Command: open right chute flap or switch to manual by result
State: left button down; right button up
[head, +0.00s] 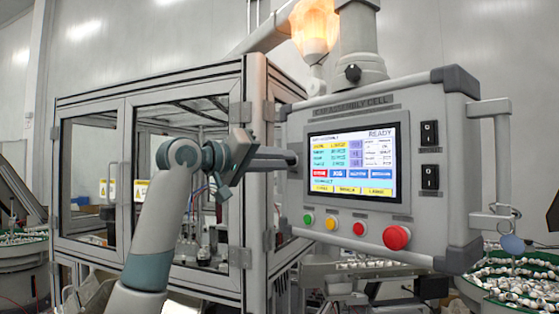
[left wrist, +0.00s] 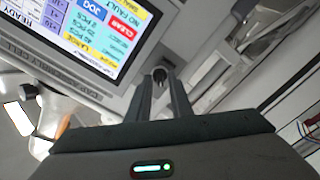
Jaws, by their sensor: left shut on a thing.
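The control panel (head: 395,255), headed "CAP ASSEMBLY CELL", has a lit screen (head: 350,160) reading "READY". The left wrist view also shows the screen (left wrist: 95,30), with "NO FAULT" legible. Two black switches (head: 429,134) sit one above the other on the panel's right side; their settings are too small to read. My left gripper (head: 292,158) reaches the panel's left edge. In the left wrist view its fingers (left wrist: 160,90) are shut on a small part with a dark round end (left wrist: 160,74); I cannot tell what it is. I cannot make out a chute flap. My right gripper is not in view.
Green, yellow and red buttons and a red mushroom button (head: 397,238) line the panel's bottom. A bar handle (head: 492,150) with a hanging blue tag (head: 512,244) is at right. A framed glass enclosure (head: 247,110) stands behind my arm. A green bowl of caps (head: 520,285) is lower right.

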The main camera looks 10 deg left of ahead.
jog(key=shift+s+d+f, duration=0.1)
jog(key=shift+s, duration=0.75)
